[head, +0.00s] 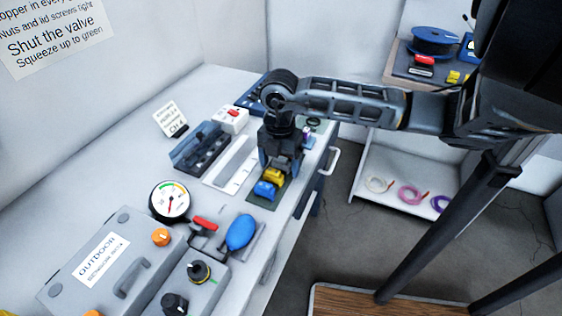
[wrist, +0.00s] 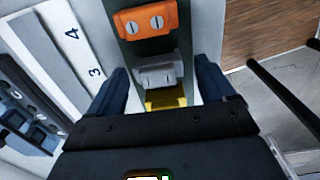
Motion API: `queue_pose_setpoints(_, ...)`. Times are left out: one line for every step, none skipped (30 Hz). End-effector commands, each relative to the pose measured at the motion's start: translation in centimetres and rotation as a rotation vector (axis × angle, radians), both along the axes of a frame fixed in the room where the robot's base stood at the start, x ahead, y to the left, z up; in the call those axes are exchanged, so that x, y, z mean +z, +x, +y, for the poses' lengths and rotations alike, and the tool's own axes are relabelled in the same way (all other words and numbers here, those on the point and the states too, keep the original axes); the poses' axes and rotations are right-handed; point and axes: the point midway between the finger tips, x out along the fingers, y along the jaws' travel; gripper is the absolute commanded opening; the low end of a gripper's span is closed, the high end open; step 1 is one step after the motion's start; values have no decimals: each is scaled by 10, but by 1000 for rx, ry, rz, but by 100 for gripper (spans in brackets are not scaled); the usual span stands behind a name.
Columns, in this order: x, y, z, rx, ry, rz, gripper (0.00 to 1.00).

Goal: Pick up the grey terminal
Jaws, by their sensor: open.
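The grey terminal (wrist: 156,72) is a small block with two notches. In the wrist view it lies on a dark green mat (wrist: 147,50), between an orange terminal (wrist: 148,19) with two screws and a yellow terminal (wrist: 166,98). My gripper (wrist: 161,72) is open, with one blue finger on each side of the grey terminal; I cannot tell whether they touch it. In the head view my gripper (head: 280,164) points down over the mat and hides the grey terminal. The yellow terminal (head: 274,175) and a blue terminal (head: 265,189) show just in front of it.
A white numbered strip (wrist: 62,38) and a dark slotted block (wrist: 22,112) lie left of the mat. The bench edge is close on the right. A gauge (head: 169,202), blue bulb (head: 241,232) and grey case (head: 112,262) stand nearer the front.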

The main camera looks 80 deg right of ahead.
Motion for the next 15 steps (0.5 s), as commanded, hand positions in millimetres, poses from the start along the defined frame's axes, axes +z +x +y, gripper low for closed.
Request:
queue_pose_setpoints(-2, 0, 0, 0, 1, 0, 83)
queue_pose_setpoints(-3, 0, 0, 0, 1, 0, 83)
queue_pose_setpoints(-3, 0, 1, 1, 1, 0, 83)
queue_pose_setpoints(-4, 0, 1, 1, 1, 0, 83)
queue_pose_setpoints(-3, 0, 1, 1, 1, 0, 83)
queue_pose_setpoints(-3, 0, 0, 1, 1, 0, 83)
queue_pose_setpoints(-3, 0, 0, 2, 1, 0, 83)
queue_pose_setpoints(-3, 0, 0, 1, 1, 0, 83)
queue_pose_setpoints(-3, 0, 0, 2, 1, 0, 79)
queue_pose_setpoints(-3, 0, 0, 1, 1, 0, 76)
queue_pose_setpoints(-3, 0, 0, 2, 1, 0, 73)
queue_pose_setpoints(-3, 0, 0, 2, 1, 0, 70)
queue_pose_setpoints(-3, 0, 0, 2, 1, 0, 67)
queue_pose_setpoints(-3, 0, 0, 2, 1, 0, 64)
queue_pose_setpoints(-3, 0, 0, 2, 1, 0, 60)
